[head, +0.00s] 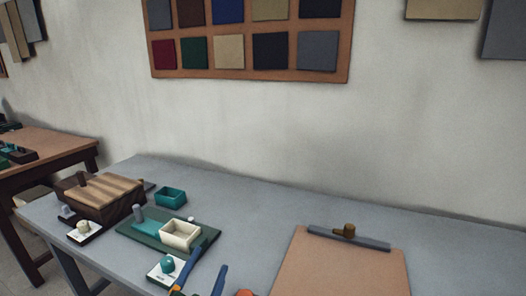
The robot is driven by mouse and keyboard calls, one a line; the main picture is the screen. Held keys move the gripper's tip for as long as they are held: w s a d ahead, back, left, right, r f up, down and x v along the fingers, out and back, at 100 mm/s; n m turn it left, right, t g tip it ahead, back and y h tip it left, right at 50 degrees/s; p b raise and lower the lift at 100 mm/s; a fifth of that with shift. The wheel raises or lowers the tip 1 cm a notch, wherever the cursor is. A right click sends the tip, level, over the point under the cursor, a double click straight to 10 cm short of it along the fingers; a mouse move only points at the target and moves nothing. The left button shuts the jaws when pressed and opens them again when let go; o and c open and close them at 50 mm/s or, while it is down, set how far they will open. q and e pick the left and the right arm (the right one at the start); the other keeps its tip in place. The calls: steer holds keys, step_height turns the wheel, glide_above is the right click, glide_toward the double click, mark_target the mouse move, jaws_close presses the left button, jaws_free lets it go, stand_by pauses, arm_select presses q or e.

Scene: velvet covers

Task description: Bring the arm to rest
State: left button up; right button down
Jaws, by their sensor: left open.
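My left gripper (207,270) is at the bottom edge of the head view, left of centre. Its two blue fingers stand apart with nothing seen between them, so it is open. The rest of its arm is mostly cut off by the frame. It is over the front part of the grey table (262,222), to the left of a tan board. My right gripper is not in view.
Near my left gripper are a white card with a teal knob (167,265) and a cream tray (181,235) on a green mat. A teal box (170,196), a striped wooden box (103,198) and the tan board (340,268) are also on the table. Bare table lies right of the mat.

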arm_select(q)
steer(key=s+a+f+n+g+y, duration=0.25)
steer(key=s+f+g, duration=0.2)
steer(key=f, duration=0.25)
steer(key=s+a+f+n+g+y, duration=0.1)
steer(key=s+a+f+n+g, duration=0.25)
steer(key=s+f, duration=0.35)
steer(key=s+f+n+g+h, duration=0.1)
steer(key=s+f+g, duration=0.6)
steer(key=s, duration=0.6)
step_height(320, 180, down, 13)
steer(key=s+p, duration=0.1)
steer(key=p, duration=0.2)
steer(key=s+a+f+g+p, duration=0.1)
steer(key=s+f+g+p, duration=0.1)
steer(key=s+f, duration=0.6)
steer(key=s, duration=0.4)
steer(key=shift+s+a, duration=0.2)
steer(key=shift+a, duration=0.05)
